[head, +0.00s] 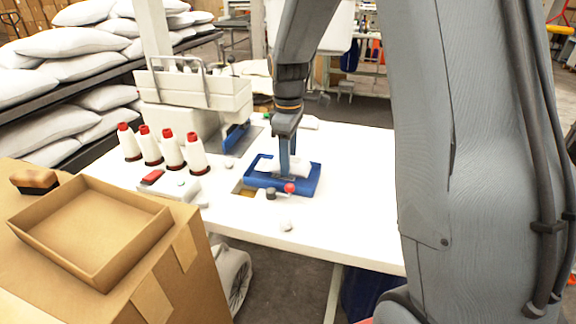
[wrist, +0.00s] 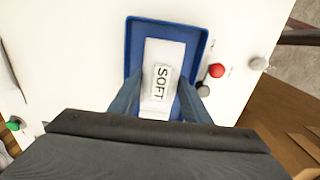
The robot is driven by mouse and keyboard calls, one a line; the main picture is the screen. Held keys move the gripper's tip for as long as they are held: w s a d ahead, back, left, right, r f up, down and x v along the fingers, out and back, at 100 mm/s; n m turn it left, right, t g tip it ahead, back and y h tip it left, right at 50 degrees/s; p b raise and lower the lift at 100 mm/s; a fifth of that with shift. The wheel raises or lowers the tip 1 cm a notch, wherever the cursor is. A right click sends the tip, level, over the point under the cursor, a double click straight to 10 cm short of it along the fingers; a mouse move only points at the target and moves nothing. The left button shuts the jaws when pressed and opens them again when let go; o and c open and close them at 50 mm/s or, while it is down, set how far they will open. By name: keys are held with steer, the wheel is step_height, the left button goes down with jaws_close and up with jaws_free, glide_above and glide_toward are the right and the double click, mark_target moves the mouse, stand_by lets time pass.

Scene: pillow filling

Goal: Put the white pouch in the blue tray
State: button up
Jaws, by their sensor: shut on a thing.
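The white pouch (wrist: 163,60), marked "SOFT", lies over the blue tray (wrist: 203,45) and within its rim in the wrist view. My gripper (wrist: 160,100) has its two fingers on either side of the pouch's near part and is shut on it. In the head view my gripper (head: 287,172) points down over the blue tray (head: 311,184), with the white pouch (head: 300,167) partly hidden behind the fingers. I cannot tell whether the pouch touches the tray floor.
The tray stands on a white table (head: 350,220). Near it are a red knob (head: 290,187), a dark knob (head: 270,193) and a white knob (head: 285,225). Several white thread cones (head: 172,152) and a sewing machine (head: 195,95) stand left. A cardboard tray (head: 90,228) is at front left.

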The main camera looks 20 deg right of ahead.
steer(key=shift+f, duration=1.35)
steer(key=shift+f, duration=0.1)
steer(key=o, duration=1.1)
step_height(320, 180, up, 12)
steer(key=shift+r+b, duration=0.15)
steer(key=shift+b, duration=0.65)
